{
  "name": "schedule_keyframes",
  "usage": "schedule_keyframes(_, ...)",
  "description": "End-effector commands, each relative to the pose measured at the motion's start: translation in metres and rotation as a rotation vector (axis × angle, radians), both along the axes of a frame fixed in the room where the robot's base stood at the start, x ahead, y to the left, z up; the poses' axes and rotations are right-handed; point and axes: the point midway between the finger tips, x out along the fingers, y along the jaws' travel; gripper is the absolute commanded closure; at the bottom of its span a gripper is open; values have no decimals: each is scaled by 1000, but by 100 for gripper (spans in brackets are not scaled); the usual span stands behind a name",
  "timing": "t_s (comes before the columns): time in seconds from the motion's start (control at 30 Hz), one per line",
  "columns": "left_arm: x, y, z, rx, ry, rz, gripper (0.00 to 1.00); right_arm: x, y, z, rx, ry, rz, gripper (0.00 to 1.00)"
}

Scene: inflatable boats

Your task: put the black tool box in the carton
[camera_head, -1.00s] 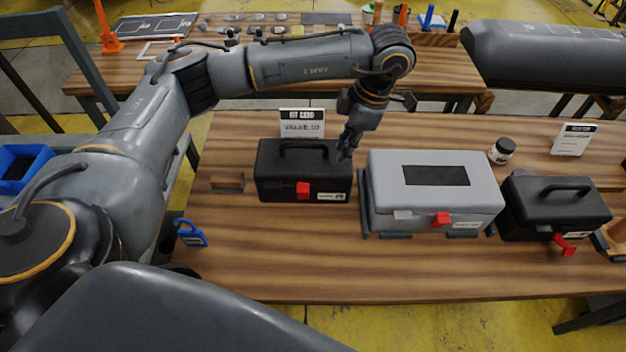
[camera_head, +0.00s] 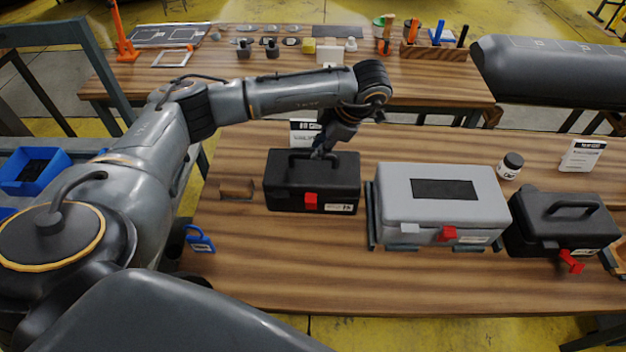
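A black tool box (camera_head: 285,189) with a red latch and a top handle stands on the front wooden table, left of a grey case. A second black tool box (camera_head: 570,228) with a red latch hanging at its front stands at the right. My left gripper (camera_head: 318,152) points down at the handle of the left black tool box. Its fingers are small and dark against the handle, so I cannot tell whether they are closed on it. The box rests on the table. I see no carton in this view. My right gripper is out of view.
The grey case (camera_head: 465,205) stands close right of the left box. A small jar (camera_head: 511,165), an info card (camera_head: 582,155), a wooden block (camera_head: 237,189) and a blue padlock-shaped item (camera_head: 199,239) are around. The table front (camera_head: 400,285) is clear.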

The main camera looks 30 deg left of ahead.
Motion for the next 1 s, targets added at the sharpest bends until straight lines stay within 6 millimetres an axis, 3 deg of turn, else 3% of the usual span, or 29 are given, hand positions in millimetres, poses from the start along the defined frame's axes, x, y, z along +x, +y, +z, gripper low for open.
schedule_keyframes(0.13, -1, 5, -20, 1, 8, 1, 80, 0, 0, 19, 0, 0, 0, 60)
schedule_keyframes(0.3, -1, 13, -39, 0, 5, 1, 80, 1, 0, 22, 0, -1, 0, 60)
schedule_keyframes(0.57, -1, 14, -42, 0, 2, 0, 80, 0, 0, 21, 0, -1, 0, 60)
schedule_keyframes(0.67, -1, 14, -42, 0, 2, 0, 100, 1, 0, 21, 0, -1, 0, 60)
schedule_keyframes(1.0, 0, 14, -41, -1, 1, 0, 100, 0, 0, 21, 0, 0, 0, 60)
